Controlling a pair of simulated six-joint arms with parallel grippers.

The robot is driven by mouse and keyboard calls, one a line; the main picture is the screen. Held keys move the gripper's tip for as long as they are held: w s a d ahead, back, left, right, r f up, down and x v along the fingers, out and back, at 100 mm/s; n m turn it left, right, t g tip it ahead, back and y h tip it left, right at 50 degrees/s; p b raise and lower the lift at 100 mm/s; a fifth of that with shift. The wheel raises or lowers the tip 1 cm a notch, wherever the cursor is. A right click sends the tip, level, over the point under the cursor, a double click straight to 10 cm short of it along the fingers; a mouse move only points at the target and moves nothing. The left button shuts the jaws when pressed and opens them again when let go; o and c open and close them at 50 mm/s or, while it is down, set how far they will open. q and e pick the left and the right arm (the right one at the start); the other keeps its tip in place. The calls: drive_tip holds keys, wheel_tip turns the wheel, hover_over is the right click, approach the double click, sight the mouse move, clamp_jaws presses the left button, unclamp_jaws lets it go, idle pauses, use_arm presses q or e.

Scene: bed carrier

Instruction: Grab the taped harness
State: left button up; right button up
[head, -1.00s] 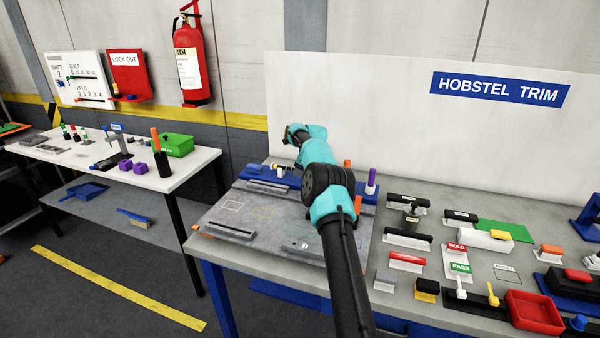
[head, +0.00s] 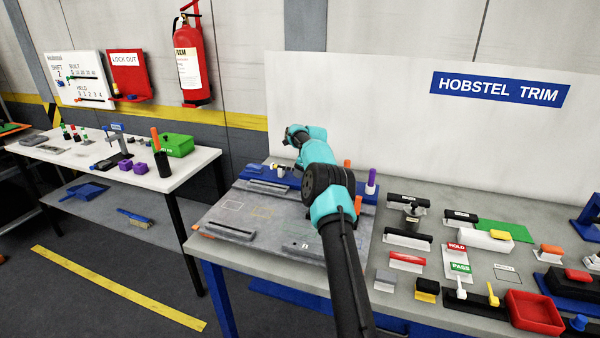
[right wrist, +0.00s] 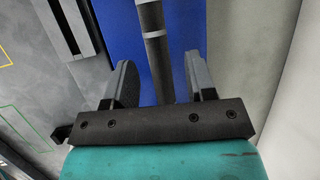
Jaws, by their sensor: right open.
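The taped harness (right wrist: 155,45) shows in the right wrist view as a dark round length with pale tape bands, over a blue surface (right wrist: 115,20). My right gripper (right wrist: 158,62) is open, with one finger on each side of the harness and visible space on both sides. I cannot tell how far below the fingertips the harness is. In the head view my right gripper (head: 292,135) is over the back of the blue-edged carrier board (head: 215,215), and my own wrist hides its fingers and most of what lies below. My left gripper is not in view.
An orange post (head: 347,164) and a purple-topped post (head: 371,182) stand at the board's back right. Black-handled tools (head: 408,240) and a red tray (head: 533,312) fill the bench to the right. A white panel (head: 400,120) rises behind.

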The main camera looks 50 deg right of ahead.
drive_tip(key=shift+c, duration=0.3)
clamp_jaws()
idle(0.4)
drive_tip(key=shift+r, duration=2.1)
drive_tip(key=shift+s+a, duration=0.1)
drive_tip(key=shift+a, duration=0.05)
drive_tip(key=shift+a, duration=0.1)
drive_tip(key=s+a+r, duration=0.1)
drive_tip(key=s+a, duration=0.9)
drive_tip(key=a, duration=0.1)
drive_tip(key=shift+s+a+r, duration=0.15)
drive_tip(key=shift+a, duration=0.15)
